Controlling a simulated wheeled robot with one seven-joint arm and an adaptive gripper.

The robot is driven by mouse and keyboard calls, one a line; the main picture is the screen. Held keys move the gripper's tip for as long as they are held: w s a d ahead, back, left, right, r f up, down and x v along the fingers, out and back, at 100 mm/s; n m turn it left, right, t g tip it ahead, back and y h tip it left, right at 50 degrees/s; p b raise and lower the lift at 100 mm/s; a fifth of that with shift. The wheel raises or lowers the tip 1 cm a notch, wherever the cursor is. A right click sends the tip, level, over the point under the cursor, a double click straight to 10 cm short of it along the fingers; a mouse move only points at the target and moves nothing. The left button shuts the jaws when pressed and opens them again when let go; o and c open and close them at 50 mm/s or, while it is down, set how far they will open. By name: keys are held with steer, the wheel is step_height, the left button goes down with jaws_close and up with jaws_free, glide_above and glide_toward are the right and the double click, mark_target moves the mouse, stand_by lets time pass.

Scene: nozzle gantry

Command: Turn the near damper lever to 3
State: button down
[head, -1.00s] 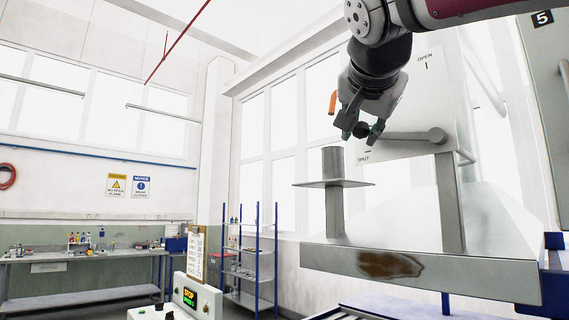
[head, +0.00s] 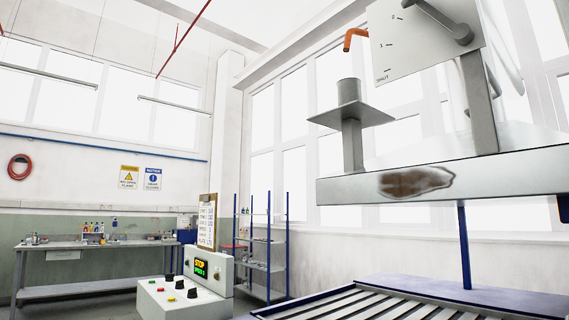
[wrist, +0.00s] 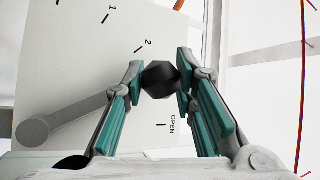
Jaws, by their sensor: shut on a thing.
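The damper lever (wrist: 75,113) is a grey bar on a pale dial plate (wrist: 50,70). In the wrist view it runs from its pivot at lower left behind the left finger to a black knob (wrist: 160,79). My gripper (wrist: 161,82) is shut on the knob, one finger on each side. Printed marks 1, 2 and OPEN show; the knob lies between 2 and OPEN, and any mark 3 is hidden. In the head view the lever (head: 440,17) points up and left past 2 on the plate (head: 400,50) and leaves the frame; my gripper is out of that view.
A grey post with a flat square plate (head: 350,117) stands left of the dial on a rust-stained beam (head: 480,172). An orange bent pipe (head: 354,37) is behind. A slatted conveyor (head: 370,305) lies below, and a control box (head: 185,300) stands at lower left.

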steer(key=shift+s+d+r+m+t+h+b, duration=0.3)
steer(key=shift+s+d+m+h+b, duration=0.1)
steer(key=shift+s+m+h+b, duration=0.25)
steer(key=shift+w, duration=0.15)
steer(key=c, duration=1.3)
jaws_free()
steer(key=v, duration=1.2)
